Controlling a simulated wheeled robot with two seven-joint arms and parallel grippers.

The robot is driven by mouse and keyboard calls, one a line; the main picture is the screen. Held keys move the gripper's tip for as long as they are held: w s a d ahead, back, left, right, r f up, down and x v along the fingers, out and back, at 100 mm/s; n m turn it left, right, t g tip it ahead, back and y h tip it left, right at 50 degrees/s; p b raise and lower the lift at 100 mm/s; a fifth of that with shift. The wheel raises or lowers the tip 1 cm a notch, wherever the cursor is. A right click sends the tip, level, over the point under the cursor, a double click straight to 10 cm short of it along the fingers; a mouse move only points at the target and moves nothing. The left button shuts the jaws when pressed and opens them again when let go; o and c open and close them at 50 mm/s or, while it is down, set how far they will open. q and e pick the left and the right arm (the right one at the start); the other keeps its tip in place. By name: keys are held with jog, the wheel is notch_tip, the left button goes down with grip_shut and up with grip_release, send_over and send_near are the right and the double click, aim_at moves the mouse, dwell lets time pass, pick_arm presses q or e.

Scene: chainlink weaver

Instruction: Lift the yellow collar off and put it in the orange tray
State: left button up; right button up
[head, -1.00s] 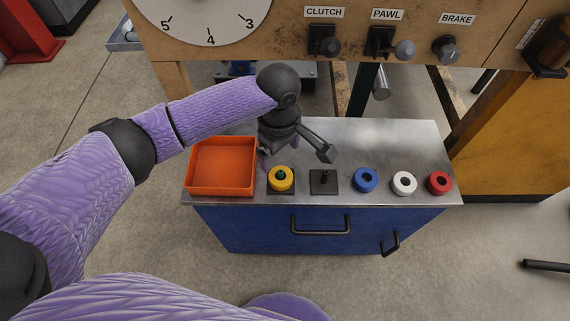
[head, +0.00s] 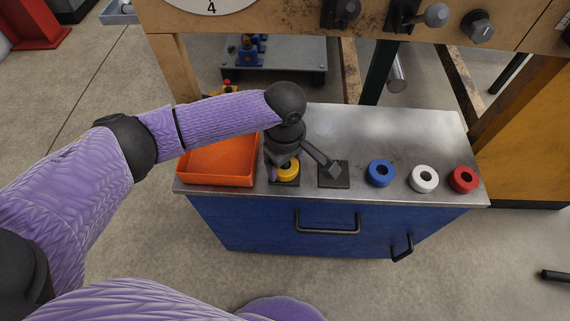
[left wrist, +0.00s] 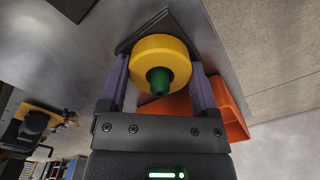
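The yellow collar (head: 288,173) sits around a green post (left wrist: 160,80) on a dark square base (head: 286,183) near the front edge of the metal bench top. My left gripper (head: 284,170) is directly over it, pointing down, and partly hides it in the head view. In the left wrist view the yellow collar (left wrist: 150,50) lies between the two purple fingers of my left gripper (left wrist: 160,72). The fingers stand apart on either side, with a narrow gap visible. The orange tray (head: 215,180) is empty, just left of the collar. My right gripper is not in view.
Farther right are a blue collar (head: 381,182), a white collar (head: 424,187) and a red collar (head: 463,187). The bench top (head: 390,135) behind them is clear.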

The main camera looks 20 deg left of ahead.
pick_arm(q)
grip_shut()
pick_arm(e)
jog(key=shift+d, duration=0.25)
